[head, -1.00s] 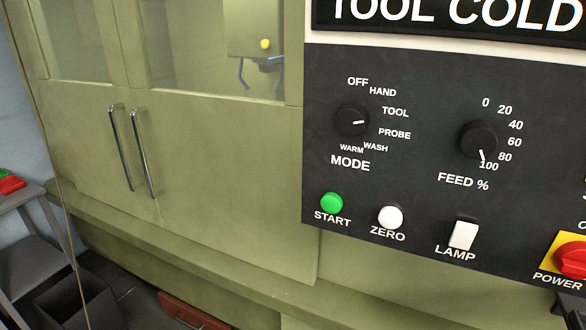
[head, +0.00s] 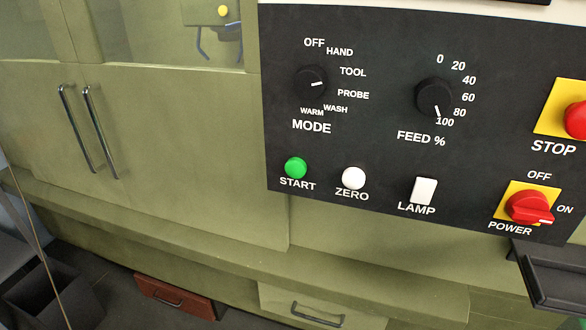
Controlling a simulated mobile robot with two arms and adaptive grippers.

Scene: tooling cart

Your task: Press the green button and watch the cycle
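The green START button (head: 295,168) sits at the lower left of the dark control panel (head: 380,150) in the head view. The white ZERO button (head: 353,178) is to its right, then the white LAMP switch (head: 424,191). The MODE knob (head: 310,82) is above START, its mark pointing right, between TOOL and PROBE. The FEED knob (head: 434,97) has its mark near 100. The red POWER knob (head: 528,206) on a yellow plate has its mark toward ON. Neither of my grippers is in view.
A red STOP button (head: 577,121) is at the right edge. Closed machine doors with two handles (head: 100,131) and windows are at left. A dark shelf (head: 560,275) juts out below the panel at right.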

